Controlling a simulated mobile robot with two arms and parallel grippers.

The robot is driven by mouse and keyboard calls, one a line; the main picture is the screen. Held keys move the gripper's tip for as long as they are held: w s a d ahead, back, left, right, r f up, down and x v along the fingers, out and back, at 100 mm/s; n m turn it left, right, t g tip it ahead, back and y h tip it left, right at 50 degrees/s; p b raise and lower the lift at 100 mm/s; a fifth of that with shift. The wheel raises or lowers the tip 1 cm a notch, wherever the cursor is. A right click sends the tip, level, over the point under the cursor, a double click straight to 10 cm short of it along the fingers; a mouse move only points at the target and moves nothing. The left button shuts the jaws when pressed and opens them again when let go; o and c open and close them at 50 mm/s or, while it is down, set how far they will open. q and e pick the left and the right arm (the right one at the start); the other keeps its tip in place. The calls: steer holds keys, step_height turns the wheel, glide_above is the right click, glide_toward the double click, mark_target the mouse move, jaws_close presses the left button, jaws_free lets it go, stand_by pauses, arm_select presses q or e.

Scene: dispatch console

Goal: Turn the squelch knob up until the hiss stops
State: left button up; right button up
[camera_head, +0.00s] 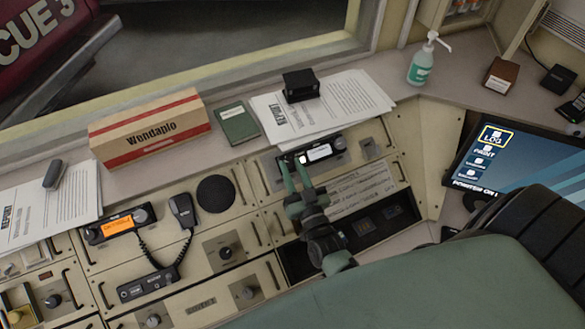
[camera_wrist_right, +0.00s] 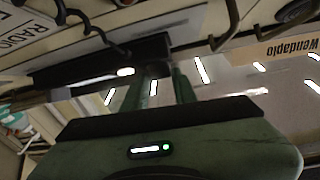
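A black radio unit with a white-lit display (camera_head: 319,153) is set in the console's upper middle. A small knob (camera_head: 301,158) shows at the left end of its face; I cannot read whether it is marked squelch. My right gripper (camera_head: 293,163) reaches up to this end of the unit, its two green fingers apart with a narrow gap. The fingertips are close to the knob; whether they touch it I cannot tell. The right wrist view also shows the fingers (camera_wrist_right: 163,82) apart, pointing at a dark unit. My left gripper is not in view.
Another radio (camera_head: 120,225) with an orange display and a handset (camera_head: 182,209) sit at left. Panel knobs (camera_head: 225,252) are lower down. A Wendaplo box (camera_head: 150,130), green book (camera_head: 237,124), papers (camera_head: 345,105) and sanitizer bottle (camera_head: 420,66) are on the ledge. A monitor (camera_head: 520,165) is at right.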

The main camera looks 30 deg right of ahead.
steer(key=o, duration=0.3)
steer(key=s, duration=0.2)
steer(key=s+b, duration=0.1)
steer(key=s, duration=0.1)
steer(key=s+a+f+b, duration=0.1)
steer(key=s, duration=0.1)
steer(key=shift+s+f, duration=0.1)
steer(key=shift+s, duration=0.15)
steer(key=shift+s+b, duration=0.3)
steer(key=shift+s, duration=0.25)
